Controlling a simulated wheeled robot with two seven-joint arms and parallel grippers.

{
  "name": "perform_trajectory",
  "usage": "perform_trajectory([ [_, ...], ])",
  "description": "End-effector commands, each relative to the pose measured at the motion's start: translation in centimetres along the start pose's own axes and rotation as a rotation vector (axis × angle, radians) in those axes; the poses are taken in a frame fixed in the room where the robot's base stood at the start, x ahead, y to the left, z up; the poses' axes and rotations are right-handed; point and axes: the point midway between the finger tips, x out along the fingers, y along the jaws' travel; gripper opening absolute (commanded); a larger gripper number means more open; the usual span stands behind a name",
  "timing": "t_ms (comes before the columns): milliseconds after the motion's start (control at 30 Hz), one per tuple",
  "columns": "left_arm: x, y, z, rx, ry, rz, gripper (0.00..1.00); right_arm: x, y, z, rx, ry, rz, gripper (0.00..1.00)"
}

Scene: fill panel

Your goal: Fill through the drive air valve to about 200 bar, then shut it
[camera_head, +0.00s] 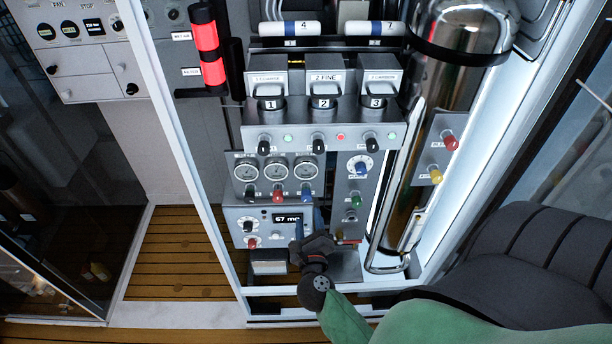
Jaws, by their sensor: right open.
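The fill panel carries a row of three round gauges (277,172) with small knobs below, among them a red knob (278,195) and a blue knob (306,194). The gauge needles and labels are too small to read, so I cannot tell which knob is the drive air valve. To the right are a larger blue knob (361,167) and a green knob (356,200). A dark display (286,218) shows about "67" with cut-off letters. My right gripper (309,222) is open and empty in front of the lower panel, beside the display, hiding part of it. My left gripper is out of view.
Three numbered filter housings (323,92) stand above a shelf with black knobs and small lamps, one red. A shiny cylinder (440,60) and a side plate with red and yellow knobs (443,155) are at right. A white cabinet post (180,150) bounds the left.

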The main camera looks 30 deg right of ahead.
Motion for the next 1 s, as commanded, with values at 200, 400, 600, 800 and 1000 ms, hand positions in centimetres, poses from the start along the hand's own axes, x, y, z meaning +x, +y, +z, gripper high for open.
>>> perform_trajectory([
  [200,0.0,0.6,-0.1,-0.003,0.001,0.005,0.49,0.0,0.0,0.0,0.000,0.000,0.000,0.49],
  [400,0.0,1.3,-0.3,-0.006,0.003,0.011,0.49,0.0,0.0,0.0,0.000,0.000,0.000,0.49],
  [600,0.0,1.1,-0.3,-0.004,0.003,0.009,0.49,0.0,0.0,0.0,0.000,0.000,0.000,0.49],
  [800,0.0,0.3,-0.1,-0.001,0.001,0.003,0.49,0.0,0.0,0.0,0.000,0.000,0.000,0.49],
  [1000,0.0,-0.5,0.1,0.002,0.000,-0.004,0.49,0.0,0.0,0.0,0.000,0.000,0.000,0.49],
])
